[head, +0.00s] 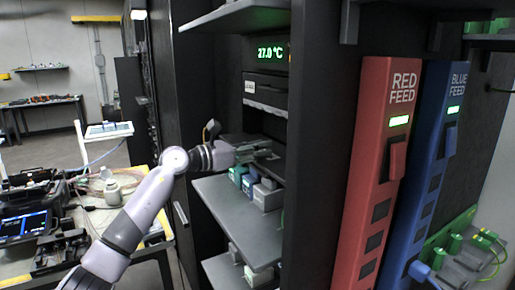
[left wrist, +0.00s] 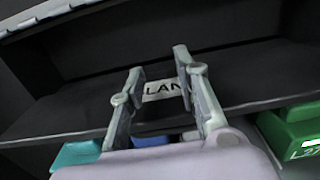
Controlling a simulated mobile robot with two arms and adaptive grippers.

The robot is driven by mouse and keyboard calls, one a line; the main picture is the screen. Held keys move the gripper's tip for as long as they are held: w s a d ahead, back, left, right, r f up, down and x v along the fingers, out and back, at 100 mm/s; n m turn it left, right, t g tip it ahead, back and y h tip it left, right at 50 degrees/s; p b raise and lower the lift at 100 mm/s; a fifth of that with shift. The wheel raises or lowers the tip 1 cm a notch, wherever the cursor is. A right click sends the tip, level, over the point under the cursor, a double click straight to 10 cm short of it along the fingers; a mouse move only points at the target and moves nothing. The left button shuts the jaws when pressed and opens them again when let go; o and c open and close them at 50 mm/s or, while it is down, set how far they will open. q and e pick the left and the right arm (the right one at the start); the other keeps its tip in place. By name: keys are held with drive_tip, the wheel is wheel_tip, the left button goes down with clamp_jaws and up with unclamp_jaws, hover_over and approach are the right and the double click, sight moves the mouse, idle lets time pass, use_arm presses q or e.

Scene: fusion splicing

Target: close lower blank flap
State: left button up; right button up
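The lower blank flap (left wrist: 230,85) is a dark panel that sticks out from the rack, lying roughly flat, in the left wrist view. A white label with the letters "LAN" (left wrist: 162,91) shows on it between my fingers; the label's ends are hidden. In the head view the flap (head: 277,163) is partly covered by my gripper. My left gripper (head: 262,151) reaches in from the left at the flap. Its two fingers (left wrist: 164,85) stand apart with nothing clamped between them; whether they touch the flap I cannot tell. My right gripper is not in view.
Above the opening are a labelled dark panel (head: 265,87) and a green temperature display (head: 272,52). Teal, blue and grey boxes (head: 267,196) stand on the shelf (head: 235,215) below. A green box (left wrist: 295,130) is close on the right. Red (head: 375,170) and blue feed units stand further right.

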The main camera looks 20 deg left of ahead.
use_arm(q)
clamp_jaws()
idle(0.8)
drive_tip(key=c, duration=0.5)
unclamp_jaws()
drive_tip(key=o, duration=2.3)
drive_tip(key=shift+f, duration=0.15)
drive_tip(key=shift+d, duration=0.1)
